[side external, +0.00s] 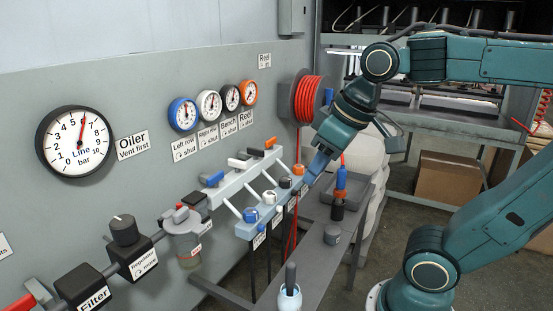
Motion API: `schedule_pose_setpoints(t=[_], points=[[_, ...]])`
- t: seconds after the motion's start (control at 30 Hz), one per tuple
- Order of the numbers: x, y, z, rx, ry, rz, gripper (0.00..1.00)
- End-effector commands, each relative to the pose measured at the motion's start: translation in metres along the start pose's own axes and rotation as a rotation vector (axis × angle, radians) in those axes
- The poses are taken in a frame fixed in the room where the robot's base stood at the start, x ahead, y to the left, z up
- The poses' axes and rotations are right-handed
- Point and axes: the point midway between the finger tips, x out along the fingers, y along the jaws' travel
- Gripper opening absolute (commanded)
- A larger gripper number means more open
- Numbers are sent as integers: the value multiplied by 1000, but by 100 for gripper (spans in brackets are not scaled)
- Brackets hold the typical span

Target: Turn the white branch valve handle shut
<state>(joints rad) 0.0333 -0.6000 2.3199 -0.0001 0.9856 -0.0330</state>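The white branch valve handle (238,162) is the second in a row of coloured handles on the light grey manifold (228,188), between a blue handle (212,179) and a black handle (254,152). An orange handle (271,142) is at the far end. My gripper (314,172) points down and left at the right end of the lower outlet rail, to the right of the white handle and clear of it. Its fingertips are small and partly merged with the rail, so I cannot tell whether they are open or touching anything.
Pressure gauges (209,104) and labels hang on the grey panel behind. A red hose reel (309,98) is at the back. Space above the handles looks clear.

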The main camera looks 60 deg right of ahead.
Motion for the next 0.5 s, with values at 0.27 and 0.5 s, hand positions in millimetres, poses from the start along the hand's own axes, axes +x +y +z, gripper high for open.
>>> schedule_pose_setpoints(t=[0.27, 0.5], points=[[-10, 16, -68, -2, -80, 14, 34], [-7, 33, -124, -3, -150, 20, 34]])
